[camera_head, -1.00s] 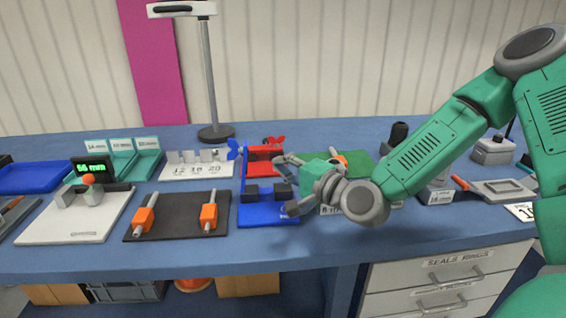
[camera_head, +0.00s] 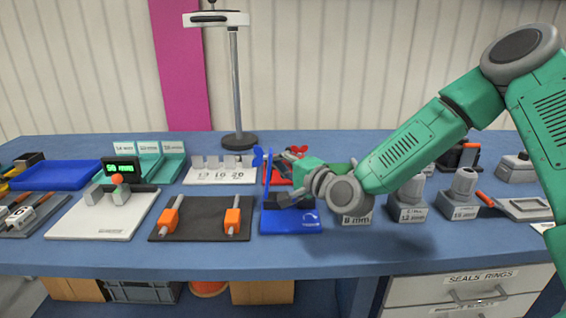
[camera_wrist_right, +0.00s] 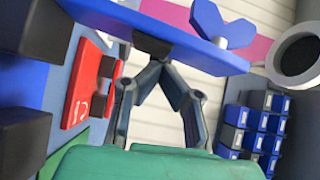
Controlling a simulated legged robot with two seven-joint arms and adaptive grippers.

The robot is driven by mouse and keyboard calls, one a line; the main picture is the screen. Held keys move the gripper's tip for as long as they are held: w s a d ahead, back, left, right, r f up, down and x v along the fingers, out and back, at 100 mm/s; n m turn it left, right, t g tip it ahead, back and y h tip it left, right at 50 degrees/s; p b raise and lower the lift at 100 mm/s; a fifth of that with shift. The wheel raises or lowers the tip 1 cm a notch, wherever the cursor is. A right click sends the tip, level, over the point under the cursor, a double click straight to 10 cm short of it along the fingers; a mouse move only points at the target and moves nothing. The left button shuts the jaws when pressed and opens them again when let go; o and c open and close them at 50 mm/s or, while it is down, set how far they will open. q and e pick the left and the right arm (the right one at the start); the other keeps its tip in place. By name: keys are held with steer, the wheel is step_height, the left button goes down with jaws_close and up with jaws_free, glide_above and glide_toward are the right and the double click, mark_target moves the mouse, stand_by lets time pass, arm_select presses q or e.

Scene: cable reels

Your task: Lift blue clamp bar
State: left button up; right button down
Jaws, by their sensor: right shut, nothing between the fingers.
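The blue clamp has a flat blue base (camera_head: 290,224) on the bench and a blue bar (camera_head: 267,178) standing up at its left side, with a blue wing nut (camera_head: 257,157) near its top. In the right wrist view the bar (camera_wrist_right: 125,22) crosses the top of the picture, with the wing nut (camera_wrist_right: 222,27) on it. My right gripper (camera_head: 286,182) is over the clamp base, just right of the bar. In the wrist view its fingers (camera_wrist_right: 160,72) converge close to the bar, shut and empty. Whether they touch it is unclear. My left gripper is out of view.
A red clamp (camera_head: 281,171) stands behind the blue one. A black mat (camera_head: 200,226) with orange-handled parts lies to the left. Grey labelled blocks (camera_head: 408,204) stand to the right. A camera stand (camera_head: 237,95) rises behind. A narrow bench strip in front is free.

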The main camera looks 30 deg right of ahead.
mark_target(266, 158)
steer(key=w+n+g+p, duration=0.1)
steer(key=p, duration=0.2)
steer(key=a+r+n+g+h+p, duration=0.1)
steer(key=n+p, duration=0.1)
steer(key=p, duration=0.1)
steer(key=shift+w+g, duration=0.3)
steer(key=shift+w, duration=0.05)
steer(key=shift+a, duration=0.75)
steer(key=shift+d, duration=0.15)
